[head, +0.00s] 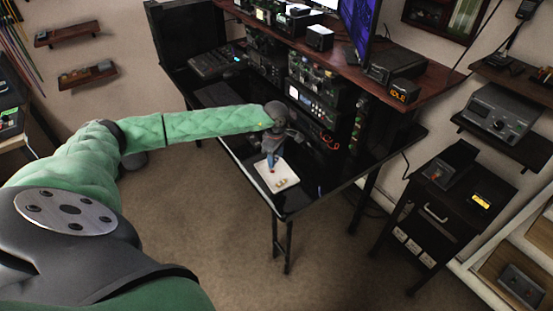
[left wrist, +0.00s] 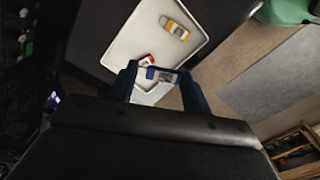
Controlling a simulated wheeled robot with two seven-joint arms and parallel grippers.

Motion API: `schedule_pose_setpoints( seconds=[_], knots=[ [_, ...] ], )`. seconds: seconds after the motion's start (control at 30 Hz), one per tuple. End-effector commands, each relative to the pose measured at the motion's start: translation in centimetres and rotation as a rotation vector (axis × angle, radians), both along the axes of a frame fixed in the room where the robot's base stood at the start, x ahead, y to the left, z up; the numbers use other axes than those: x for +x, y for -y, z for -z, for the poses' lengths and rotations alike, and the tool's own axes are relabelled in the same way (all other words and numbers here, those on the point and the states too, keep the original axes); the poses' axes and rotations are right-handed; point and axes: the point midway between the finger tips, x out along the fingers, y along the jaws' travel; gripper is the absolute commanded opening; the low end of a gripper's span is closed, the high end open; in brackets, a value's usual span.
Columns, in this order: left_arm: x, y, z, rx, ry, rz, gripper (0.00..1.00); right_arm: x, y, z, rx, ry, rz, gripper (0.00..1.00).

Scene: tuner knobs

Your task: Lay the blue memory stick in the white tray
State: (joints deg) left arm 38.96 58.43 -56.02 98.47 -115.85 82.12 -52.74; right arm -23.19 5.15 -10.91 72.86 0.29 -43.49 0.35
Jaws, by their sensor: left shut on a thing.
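My left gripper (head: 271,160) is over the white tray (head: 285,181) on the black desk. In the left wrist view, its two blue fingers (left wrist: 158,78) are shut on the blue memory stick (left wrist: 151,73), which shows as a small blue and pale piece between the tips. The stick appears over the tray (left wrist: 125,42); whether it touches the tray I cannot tell. A yellow and white stick (left wrist: 175,29) and a red and white stick (left wrist: 147,60) lie in the tray. The red one is partly hidden near the fingers. My right gripper is out of view.
The black desk (head: 235,147) carries radio gear (head: 313,102) behind the tray, under a raised wooden shelf (head: 340,65). The tray is close to the desk's front edge. A black cabinet (head: 430,211) stands at the right. The carpet in front is clear.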

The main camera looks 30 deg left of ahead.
Motion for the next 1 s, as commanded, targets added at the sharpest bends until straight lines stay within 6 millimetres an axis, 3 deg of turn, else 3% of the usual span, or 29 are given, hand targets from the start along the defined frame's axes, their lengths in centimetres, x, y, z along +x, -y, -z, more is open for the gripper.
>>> schedule_pose_setpoints(
  seconds=[0.37,1.0],
  knots=[
    [0.1,0.0,0.6,0.001,-0.001,0.057,0.28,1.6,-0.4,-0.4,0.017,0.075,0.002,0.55],
    [0.1,0.1,6.1,0.0,-0.001,0.056,0.28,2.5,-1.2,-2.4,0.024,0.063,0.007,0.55]
  ],
)
